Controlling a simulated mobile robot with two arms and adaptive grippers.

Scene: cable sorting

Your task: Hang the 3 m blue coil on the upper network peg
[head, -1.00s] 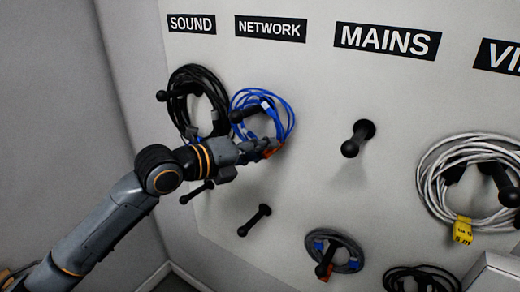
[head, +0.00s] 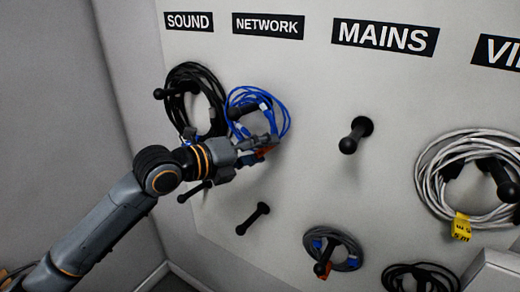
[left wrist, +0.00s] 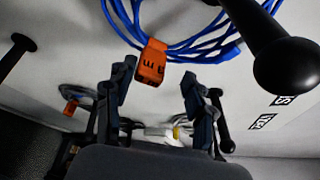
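The blue coil (head: 284,112) hangs around the upper network peg (head: 235,113), against the wall panel. In the left wrist view the coil (left wrist: 190,48) shows at the top, with an orange tag (left wrist: 152,62) marked in dark print, only partly readable. The dark peg (left wrist: 285,62) is large at the right there. My left gripper (head: 266,146) is at the coil's lower edge, below and right of the peg knob. Its fingers (left wrist: 158,88) are spread apart, with the tag just beyond their tips and nothing clamped between them. My right gripper is not in view.
A black coil (head: 178,80) hangs close by on the left under SOUND. The lower network peg (head: 253,219) is bare, as is the upper mains peg (head: 355,135). A grey-blue coil (head: 346,245) hangs lower right and a white coil (head: 430,185) far right.

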